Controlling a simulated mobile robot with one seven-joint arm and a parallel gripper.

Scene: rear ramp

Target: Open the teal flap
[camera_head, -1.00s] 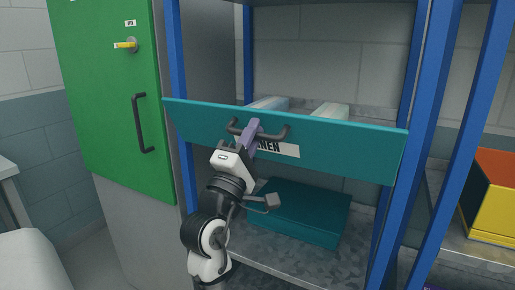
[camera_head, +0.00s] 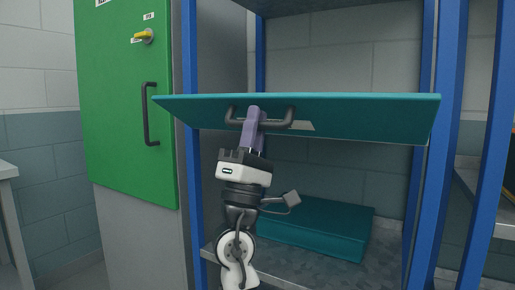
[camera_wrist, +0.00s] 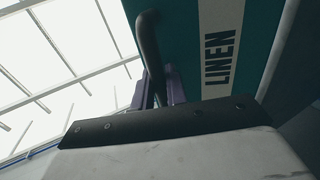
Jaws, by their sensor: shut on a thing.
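The teal flap (camera_head: 350,112) is swung up on the blue-posted shelf unit and stands nearly level, seen almost edge-on in the head view. Its dark bar handle (camera_head: 289,117) hangs on the near face. My gripper (camera_head: 252,120) is shut on the handle from below, with its purple fingers around the bar. In the wrist view the fingers (camera_wrist: 158,92) close on the dark handle (camera_wrist: 150,45), and the flap's teal face (camera_wrist: 185,40) carries a pale label reading LINEN (camera_wrist: 219,55).
Below the flap a teal box (camera_head: 315,228) lies on the grey metal shelf (camera_head: 275,270). Blue posts (camera_head: 424,200) stand at both sides. A green cabinet door (camera_head: 115,100) with a black handle is at left. A white table edge (camera_head: 8,170) shows at far left.

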